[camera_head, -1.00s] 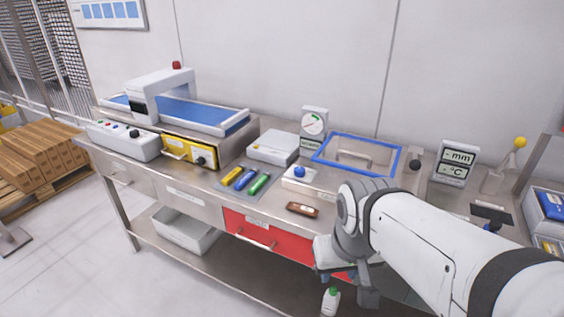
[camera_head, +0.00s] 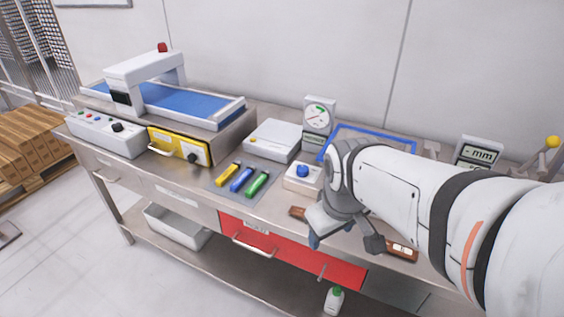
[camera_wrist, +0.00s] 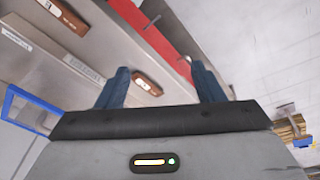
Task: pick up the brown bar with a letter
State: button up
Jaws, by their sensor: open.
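Two brown bars lie on the steel bench. In the head view my gripper (camera_head: 316,238) is over the bench's front edge, above the red drawer.
A white box with a blue button (camera_head: 302,175) stands behind the left bar. A mat with yellow, blue and green sticks (camera_head: 240,180) lies to the left. A dial gauge (camera_head: 319,115) and a blue-framed tray (camera_head: 375,133) stand behind. The red drawer (camera_head: 290,255) has a protruding handle.

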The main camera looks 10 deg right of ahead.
aim_at(299, 212)
jog(key=o, duration=0.6)
jog(key=w+f+n, duration=0.2)
jog(key=w+n, duration=0.6)
jog(key=n, duration=0.4)
jog(key=shift+a+h, duration=0.15)
jog(key=shift+h, duration=0.25)
jog(key=shift+o, duration=1.1)
jog(key=w+a+f+n, duration=0.1)
jog(key=w+f+n, duration=0.3)
jog(key=n, duration=0.9)
jog(key=w, duration=0.3)
jog(key=shift+w+a+h, duration=0.35)
jog(key=shift+w+h, duration=0.05)
jog(key=x, duration=0.7)
jog(key=shift+w+d+f, duration=0.3)
jog(key=shift+w, duration=0.1)
